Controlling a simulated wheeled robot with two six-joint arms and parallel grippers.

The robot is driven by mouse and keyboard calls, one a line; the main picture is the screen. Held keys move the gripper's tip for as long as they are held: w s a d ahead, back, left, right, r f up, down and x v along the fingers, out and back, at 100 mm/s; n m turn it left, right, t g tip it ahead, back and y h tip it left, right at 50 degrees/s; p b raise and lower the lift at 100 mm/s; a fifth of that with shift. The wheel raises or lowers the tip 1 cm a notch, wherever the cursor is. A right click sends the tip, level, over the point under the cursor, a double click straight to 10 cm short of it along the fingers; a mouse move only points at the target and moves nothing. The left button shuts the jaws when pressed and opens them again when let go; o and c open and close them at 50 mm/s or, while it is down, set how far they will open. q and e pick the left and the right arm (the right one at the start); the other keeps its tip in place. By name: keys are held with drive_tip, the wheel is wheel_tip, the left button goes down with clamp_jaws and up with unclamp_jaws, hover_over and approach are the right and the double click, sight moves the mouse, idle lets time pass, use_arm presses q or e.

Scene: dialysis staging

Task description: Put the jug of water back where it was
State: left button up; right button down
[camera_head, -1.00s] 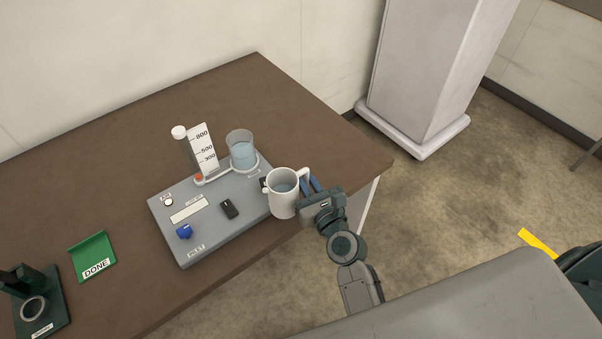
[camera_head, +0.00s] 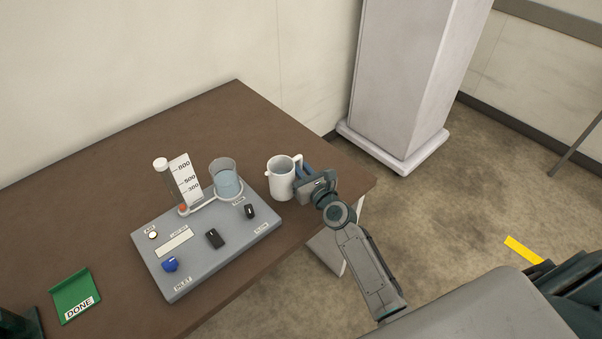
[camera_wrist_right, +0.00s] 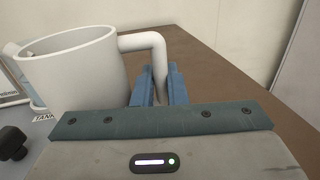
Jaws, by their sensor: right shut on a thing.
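The white jug (camera_head: 280,180) is at the right end of the table, just right of the grey panel, and looks upright. It also shows at the upper left of the right wrist view (camera_wrist_right: 75,75). My right gripper (camera_head: 304,174) is shut on the jug's handle; in the right wrist view its blue fingers (camera_wrist_right: 158,88) stand on both sides of the handle. I cannot tell whether the jug's base touches the table.
The grey panel (camera_head: 200,268) has knobs, a clear cup of water (camera_head: 226,182) and a marked scale (camera_head: 185,178). A green DONE tray (camera_head: 72,292) lies at the left. The brown table (camera_head: 230,115) is bare behind the panel. A pale column (camera_head: 405,90) stands beyond the table's right end.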

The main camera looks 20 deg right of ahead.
drive_tip(key=shift+w+d, duration=0.25)
drive_tip(key=shift+w, duration=0.2)
wheel_tip(320, 180, down, 3)
drive_tip(key=b, duration=0.2)
drive_tip(key=shift+w+d+b, duration=0.1)
drive_tip(key=shift+b, duration=0.3)
drive_tip(key=shift+f+b, duration=0.25)
drive_tip(key=shift+b, duration=0.05)
drive_tip(key=shift+f, duration=0.1)
drive_tip(key=c, duration=1.5)
unclamp_jaws()
drive_tip(key=shift+o, duration=0.2)
